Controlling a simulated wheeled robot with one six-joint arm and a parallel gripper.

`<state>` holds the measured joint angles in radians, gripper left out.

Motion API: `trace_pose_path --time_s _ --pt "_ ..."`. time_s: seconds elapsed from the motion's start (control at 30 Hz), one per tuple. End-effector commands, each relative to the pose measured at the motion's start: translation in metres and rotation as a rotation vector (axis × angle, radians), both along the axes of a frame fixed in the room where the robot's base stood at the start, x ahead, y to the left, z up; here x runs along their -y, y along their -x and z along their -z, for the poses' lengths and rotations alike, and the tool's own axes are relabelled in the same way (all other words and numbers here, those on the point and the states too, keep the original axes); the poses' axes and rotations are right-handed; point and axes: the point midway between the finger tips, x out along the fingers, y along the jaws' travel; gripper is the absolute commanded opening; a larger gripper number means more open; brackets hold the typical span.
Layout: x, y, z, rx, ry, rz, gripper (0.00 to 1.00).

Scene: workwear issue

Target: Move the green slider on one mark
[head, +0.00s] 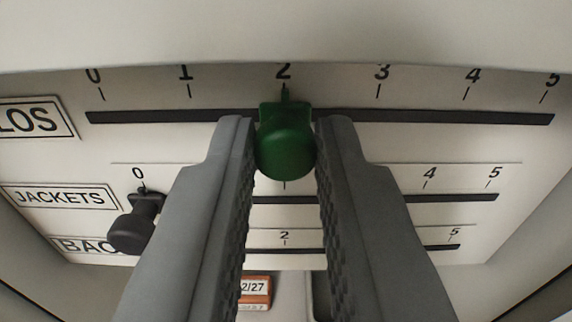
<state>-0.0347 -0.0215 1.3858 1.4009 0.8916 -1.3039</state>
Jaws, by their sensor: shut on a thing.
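The green slider (286,142) sits on the top track (430,117), with its pointer at the mark 2. My gripper (284,137) has one finger on each side of the green knob and is shut on it. The top scale runs from 0 to 5, and the tops of its numerals are partly cut off by a pale edge above. The label at the left of this track is partly out of view and ends in "LOS".
A black slider (132,226) stands at 0 on the track labelled JACKETS (62,197). A third track lies below, its label partly hidden. A small orange-framed tag (255,291) reads "2/27". Side walls close in at both edges.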

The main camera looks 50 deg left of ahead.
Motion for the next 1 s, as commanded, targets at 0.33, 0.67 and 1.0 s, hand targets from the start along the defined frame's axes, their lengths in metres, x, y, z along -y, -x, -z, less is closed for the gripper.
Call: trace_pose_path --time_s 0.33,0.67,1.0 --pt "0.000 0.000 0.000 0.001 0.000 0.000 0.40" --pt "0.007 0.005 0.000 0.000 0.000 0.002 0.40" --pt "0.055 0.042 -0.001 0.001 0.000 0.003 0.40"
